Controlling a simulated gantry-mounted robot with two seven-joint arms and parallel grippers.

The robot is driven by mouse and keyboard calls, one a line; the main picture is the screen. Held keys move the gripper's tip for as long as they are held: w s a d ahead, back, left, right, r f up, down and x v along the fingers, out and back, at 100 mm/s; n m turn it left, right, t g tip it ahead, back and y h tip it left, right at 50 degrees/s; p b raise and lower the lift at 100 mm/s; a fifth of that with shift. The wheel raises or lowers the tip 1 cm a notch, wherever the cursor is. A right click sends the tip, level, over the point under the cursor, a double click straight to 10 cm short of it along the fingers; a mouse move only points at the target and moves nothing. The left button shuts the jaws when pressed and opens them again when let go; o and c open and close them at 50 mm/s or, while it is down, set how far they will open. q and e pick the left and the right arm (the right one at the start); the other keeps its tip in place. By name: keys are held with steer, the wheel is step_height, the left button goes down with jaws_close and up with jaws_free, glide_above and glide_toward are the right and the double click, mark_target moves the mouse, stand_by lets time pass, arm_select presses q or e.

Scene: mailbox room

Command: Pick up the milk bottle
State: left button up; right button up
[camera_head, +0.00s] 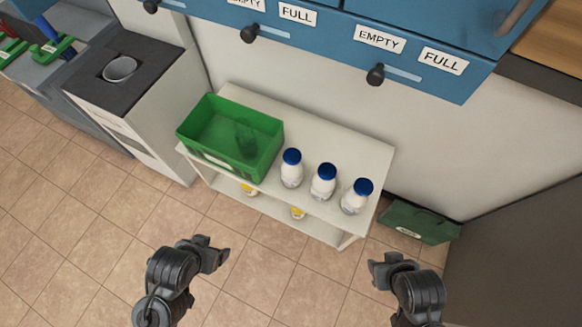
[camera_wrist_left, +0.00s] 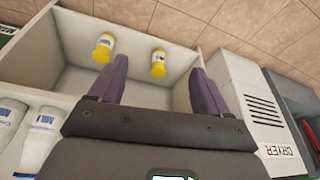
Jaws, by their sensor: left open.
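Three white milk bottles with blue caps stand upright in a row on the top of a cream shelf unit (camera_head: 330,138): a left one (camera_head: 291,170), a middle one (camera_head: 323,184) and a right one (camera_head: 355,198). In the left wrist view, parts of two milk bottles (camera_wrist_left: 38,140) show at the left edge, one with a MILK label. My left gripper (camera_head: 221,256) is in front of the shelf unit, apart from the bottles; its fingers (camera_wrist_left: 157,76) are spread and empty. My right gripper (camera_head: 374,266) is to the right, apart from the bottles; its jaw opening is unclear.
A green crate (camera_head: 196,152) with a dark green object inside sits left of the bottles. Yellow-capped bottles (camera_wrist_left: 103,47) stand on the lower shelf. A dryer (camera_head: 150,125) is at left, a green box (camera_head: 418,222) on the floor at right. Blue mailboxes (camera_head: 330,35) hang above.

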stand_by(0.3)
arm_select(q)
steer(key=o, duration=0.3)
steer(key=shift+o, duration=0.2)
